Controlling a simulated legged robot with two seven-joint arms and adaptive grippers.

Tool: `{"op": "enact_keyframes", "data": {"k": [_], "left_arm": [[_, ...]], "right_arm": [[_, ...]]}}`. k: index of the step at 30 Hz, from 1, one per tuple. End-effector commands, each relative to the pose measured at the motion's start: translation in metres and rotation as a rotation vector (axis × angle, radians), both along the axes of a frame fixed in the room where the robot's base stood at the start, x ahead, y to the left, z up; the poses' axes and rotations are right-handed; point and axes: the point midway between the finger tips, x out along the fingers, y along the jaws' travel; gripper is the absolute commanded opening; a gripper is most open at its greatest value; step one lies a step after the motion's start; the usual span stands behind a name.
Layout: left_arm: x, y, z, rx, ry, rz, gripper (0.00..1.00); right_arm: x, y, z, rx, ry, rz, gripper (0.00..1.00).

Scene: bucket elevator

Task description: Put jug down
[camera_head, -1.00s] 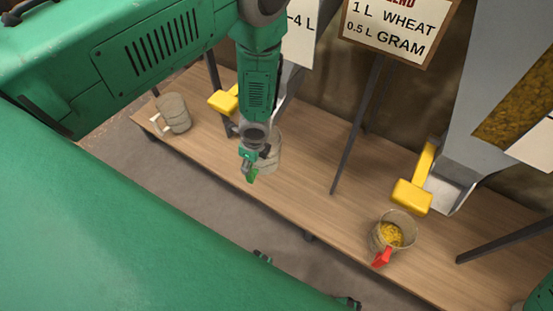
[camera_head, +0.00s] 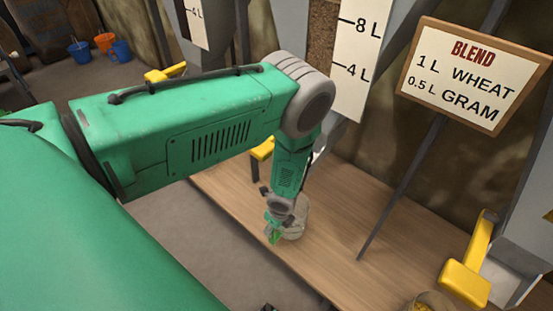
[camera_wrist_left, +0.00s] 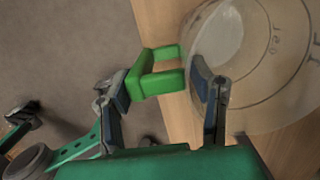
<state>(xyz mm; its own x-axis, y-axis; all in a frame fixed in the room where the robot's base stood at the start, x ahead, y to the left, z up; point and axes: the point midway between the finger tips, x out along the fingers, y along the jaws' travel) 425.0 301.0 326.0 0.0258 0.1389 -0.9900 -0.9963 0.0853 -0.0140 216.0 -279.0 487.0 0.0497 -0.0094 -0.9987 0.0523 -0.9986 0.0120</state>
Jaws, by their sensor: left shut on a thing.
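A clear jug (camera_head: 293,219) with a green handle (camera_head: 274,237) is at the front part of the wooden bench. My left gripper (camera_head: 272,222) comes down from above and is shut on the green handle. In the left wrist view, the handle (camera_wrist_left: 160,75) lies between the two fingers of the left gripper (camera_wrist_left: 163,92). The clear jug (camera_wrist_left: 265,60), with volume marks on its wall, is to the right. The jug looks upright, but I cannot tell whether its base touches the bench. My right gripper is not in view.
The wooden bench (camera_head: 325,255) is bare around the jug. Behind stand hoppers with yellow levers (camera_head: 466,280) and a blend sign (camera_head: 468,80) on a dark post. Another jug (camera_head: 430,302), holding yellow grain, is cut off at the bottom right. Small buckets (camera_head: 120,50) stand far left.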

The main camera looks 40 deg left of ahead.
Motion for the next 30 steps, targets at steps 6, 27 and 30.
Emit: {"op": "enact_keyframes", "data": {"k": [6,27,30], "left_arm": [[0.0,-0.003,0.002,0.005,0.002,-0.002,0.7],[-0.001,-0.012,0.071,0.004,-0.001,-0.003,0.7],[-0.002,-0.015,0.09,0.005,0.0,-0.003,0.7]], "right_arm": [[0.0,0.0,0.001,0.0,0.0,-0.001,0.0],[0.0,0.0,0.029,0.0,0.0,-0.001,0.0],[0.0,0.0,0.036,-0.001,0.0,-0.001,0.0]]}}
